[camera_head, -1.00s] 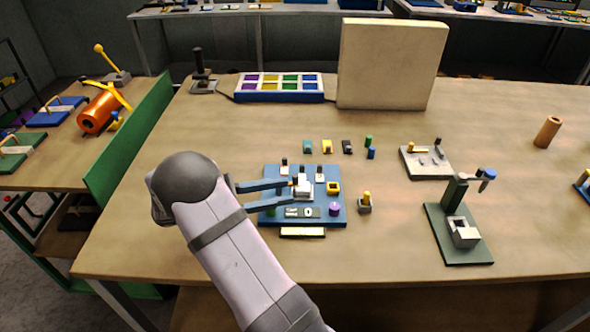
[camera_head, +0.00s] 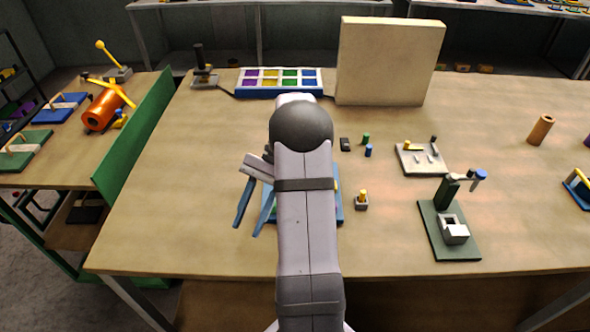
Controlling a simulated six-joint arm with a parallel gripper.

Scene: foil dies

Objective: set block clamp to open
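The blue board (camera_head: 338,214) lies on the table, mostly hidden behind my arm; only parts of its edges show. The block clamp cannot be made out now, and I cannot tell its state. My gripper (camera_head: 246,230) is at the board's left side, with its two blue fingers apart and nothing seen between them. The fingers point down toward the front of the table. I cannot tell how high they are above it.
A small grey block with a yellow peg (camera_head: 362,200) stands right of the board. Further right are a light plate with small parts (camera_head: 420,158) and a green-based fixture (camera_head: 445,245). A color-sectioned tray (camera_head: 279,93) and upright beige panel (camera_head: 388,62) stand behind. The table's front left is clear.

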